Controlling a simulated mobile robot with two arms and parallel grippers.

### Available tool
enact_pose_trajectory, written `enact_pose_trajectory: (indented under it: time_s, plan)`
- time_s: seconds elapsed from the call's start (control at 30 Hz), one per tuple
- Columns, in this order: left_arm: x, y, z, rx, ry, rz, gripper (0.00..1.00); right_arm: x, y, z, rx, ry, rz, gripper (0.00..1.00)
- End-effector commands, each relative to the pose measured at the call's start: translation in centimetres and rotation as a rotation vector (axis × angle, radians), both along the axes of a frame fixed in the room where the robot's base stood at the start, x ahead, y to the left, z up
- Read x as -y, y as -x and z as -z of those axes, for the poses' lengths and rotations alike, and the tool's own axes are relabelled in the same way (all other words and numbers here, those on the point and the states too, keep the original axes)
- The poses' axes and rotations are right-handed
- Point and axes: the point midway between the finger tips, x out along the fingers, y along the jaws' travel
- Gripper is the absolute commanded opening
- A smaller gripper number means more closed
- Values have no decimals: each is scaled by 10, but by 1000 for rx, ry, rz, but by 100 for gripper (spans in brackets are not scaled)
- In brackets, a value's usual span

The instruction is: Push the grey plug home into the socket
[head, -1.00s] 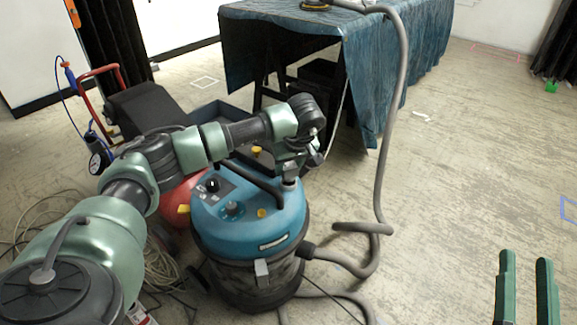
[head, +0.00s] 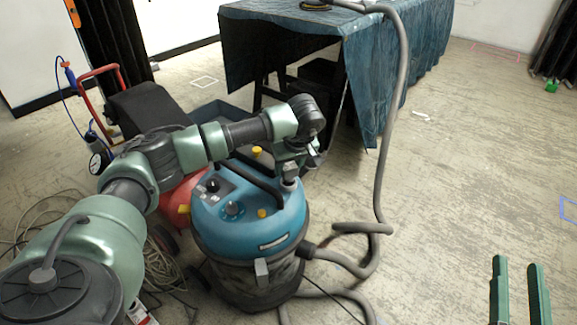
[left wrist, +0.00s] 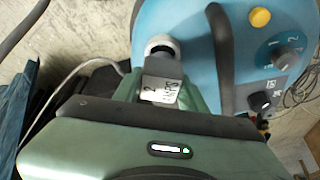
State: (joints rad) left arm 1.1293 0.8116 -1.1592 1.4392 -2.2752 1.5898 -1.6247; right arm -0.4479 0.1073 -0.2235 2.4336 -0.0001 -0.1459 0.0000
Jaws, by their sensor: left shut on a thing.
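The grey plug (left wrist: 160,90), with a white label, sits between the green fingers of my left gripper (left wrist: 164,84) in the left wrist view. My left gripper is shut on it and also shows in the head view (head: 293,166), above the right side of the blue vacuum lid (head: 250,215). A pale ring with a dark centre (left wrist: 162,46), apparently the socket, is just beyond the plug at the lid's edge. How deep the plug sits cannot be told. My right gripper (head: 518,285) is open and empty at the lower right.
A grey hose (head: 385,150) runs from the table (head: 400,60) with a blue cloth down to the vacuum. A red-framed cart (head: 100,75) and cables (head: 45,210) are at the left. The floor at the right is mostly clear.

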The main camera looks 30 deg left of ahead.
Motion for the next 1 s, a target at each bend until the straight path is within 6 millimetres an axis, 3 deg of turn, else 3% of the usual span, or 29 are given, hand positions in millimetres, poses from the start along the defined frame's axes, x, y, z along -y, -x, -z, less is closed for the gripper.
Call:
enact_pose_trajectory:
  time_s: [1.0]
  plan:
    - [0,0,0,0,0,0,0,0,-3,9,-54,15,2,36]
